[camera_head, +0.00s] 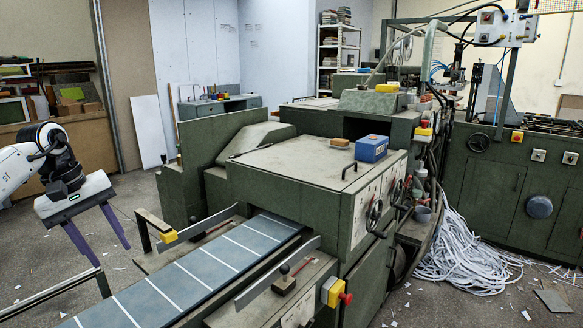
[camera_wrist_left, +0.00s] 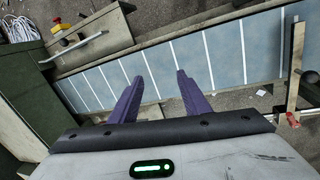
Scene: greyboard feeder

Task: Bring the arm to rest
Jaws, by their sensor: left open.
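My left gripper (camera_head: 99,243) comes in from the left in the head view, with its two purple fingers spread apart and pointing down. It is empty and stands to the left of the feeder belt (camera_head: 190,277), above the floor. In the left wrist view the same gripper (camera_wrist_left: 155,83) shows its fingers apart, with the striped grey-blue belt (camera_wrist_left: 220,55) beyond them. Nothing lies between the fingers. My right gripper does not show in either view.
The green feeder machine (camera_head: 310,170) fills the middle, with a blue box (camera_head: 371,148) on top. Metal guide rails flank the belt. A heap of white paper strips (camera_head: 465,255) lies on the floor at right. Open floor with scraps lies around my left gripper.

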